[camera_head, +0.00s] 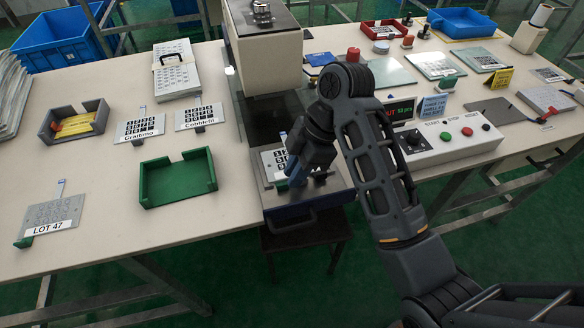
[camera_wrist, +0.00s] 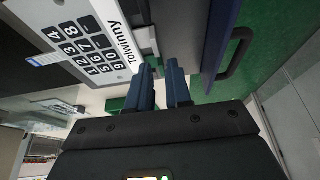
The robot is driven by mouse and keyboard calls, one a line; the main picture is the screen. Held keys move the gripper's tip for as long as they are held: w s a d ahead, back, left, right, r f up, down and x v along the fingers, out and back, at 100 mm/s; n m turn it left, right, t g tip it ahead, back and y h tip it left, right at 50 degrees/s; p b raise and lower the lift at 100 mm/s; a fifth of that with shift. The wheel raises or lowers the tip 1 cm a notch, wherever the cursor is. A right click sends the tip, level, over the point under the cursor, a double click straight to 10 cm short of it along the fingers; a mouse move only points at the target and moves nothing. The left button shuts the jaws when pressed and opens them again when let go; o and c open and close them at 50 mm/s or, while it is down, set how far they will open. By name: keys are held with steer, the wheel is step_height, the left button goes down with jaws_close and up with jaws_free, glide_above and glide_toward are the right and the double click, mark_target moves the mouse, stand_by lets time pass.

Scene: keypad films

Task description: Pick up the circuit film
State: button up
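A pale keypad film labelled "Tolwinny" (camera_wrist: 85,45) fills the upper left of the wrist view, with black keys and a blue tab. In the head view a keypad film (camera_head: 272,163) lies in the dark drawer under the press, partly hidden by my gripper. My gripper (camera_head: 297,181) is over the drawer's right front part. In the wrist view its two blue fingers (camera_wrist: 161,75) stand a little apart with nothing visible between them. They are close to the film's edge; whether they touch it I cannot tell. No film is clearly marked as the circuit film.
Films labelled "Grattimo" (camera_head: 140,128) and another (camera_head: 199,116) lie left of the press (camera_head: 264,50). A green tray (camera_head: 178,178), a grey tray (camera_head: 74,122) and a "LOT 47" panel (camera_head: 52,214) are further left. A button box (camera_head: 447,136) stands right of my arm.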

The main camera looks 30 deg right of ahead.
steer(key=shift+b+x, duration=0.6)
steer(key=shift+x, duration=0.65)
steer(key=shift+r, duration=0.1)
steer(key=shift+c, duration=0.5)
jaws_close()
